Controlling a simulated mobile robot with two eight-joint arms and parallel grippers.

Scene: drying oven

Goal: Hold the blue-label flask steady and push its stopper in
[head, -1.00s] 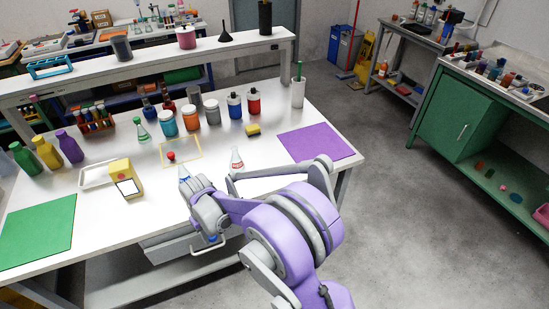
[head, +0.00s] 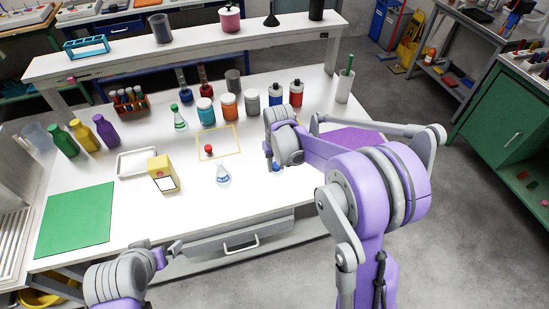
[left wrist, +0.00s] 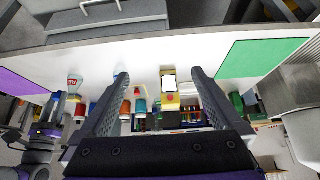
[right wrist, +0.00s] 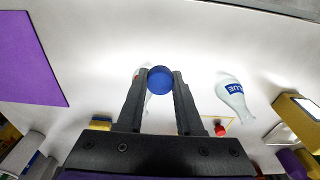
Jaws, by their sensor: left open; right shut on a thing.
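The blue-label flask (head: 222,176) stands upright and open-topped on the white table, and also shows in the right wrist view (right wrist: 234,97). My right gripper (right wrist: 161,78) is shut on the round blue stopper (right wrist: 160,83). In the head view, the stopper (head: 277,168) is to the right of the flask and apart from it. My left gripper (left wrist: 158,76) is open and empty. In the head view it is low at the front edge of the table (head: 174,249), apart from the flask. In the left wrist view I cannot clearly make out the blue-label flask.
A red-label flask (left wrist: 73,84) stands near the purple mat (head: 352,140). A yellow box (head: 162,172) and white tray (head: 137,161) are left of the blue-label flask. Several jars stand behind.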

